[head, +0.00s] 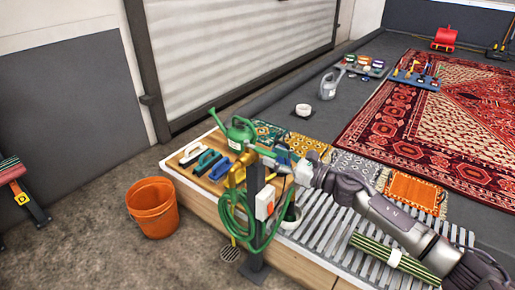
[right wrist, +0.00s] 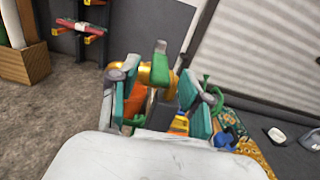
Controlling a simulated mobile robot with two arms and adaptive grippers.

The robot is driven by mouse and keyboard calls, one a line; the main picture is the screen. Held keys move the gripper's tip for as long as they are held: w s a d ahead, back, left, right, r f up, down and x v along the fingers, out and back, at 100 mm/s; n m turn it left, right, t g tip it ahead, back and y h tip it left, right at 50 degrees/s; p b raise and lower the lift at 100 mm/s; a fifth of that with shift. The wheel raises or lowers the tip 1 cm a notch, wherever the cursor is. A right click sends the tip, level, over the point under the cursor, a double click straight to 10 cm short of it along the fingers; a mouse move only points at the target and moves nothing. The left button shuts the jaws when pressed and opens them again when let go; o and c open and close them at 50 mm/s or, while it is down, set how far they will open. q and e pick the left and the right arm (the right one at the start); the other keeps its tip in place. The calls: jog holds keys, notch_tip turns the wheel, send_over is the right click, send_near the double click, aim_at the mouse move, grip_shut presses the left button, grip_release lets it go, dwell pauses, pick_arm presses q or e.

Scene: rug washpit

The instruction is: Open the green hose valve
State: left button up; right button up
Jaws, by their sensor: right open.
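The green hose valve is on a dark post (head: 257,210). Its brass body (head: 238,174) shows above a coiled green hose (head: 228,222). In the right wrist view, the brass body (right wrist: 158,73) and an upright green lever (right wrist: 160,48) show beyond and between the fingers. My right gripper (head: 268,158) is at the top of the post; in the wrist view (right wrist: 158,95) its teal-padded fingers stand apart, one on each side of the valve. I cannot tell whether either finger touches it. My left gripper is out of view.
A green watering can (head: 240,132) and several brushes (head: 208,163) stand on the platform behind the post. An orange bucket (head: 153,208) is on the floor to the left. A rolled striped rug (head: 394,256) lies on the slats below my right arm. The floor at front left is clear.

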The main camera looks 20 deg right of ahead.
aim_at(255, 148)
jog(key=x, duration=0.6)
jog(key=shift+w+a, duration=0.1)
jog(key=shift+w, duration=0.05)
jog(key=shift+c, duration=0.2)
grip_shut()
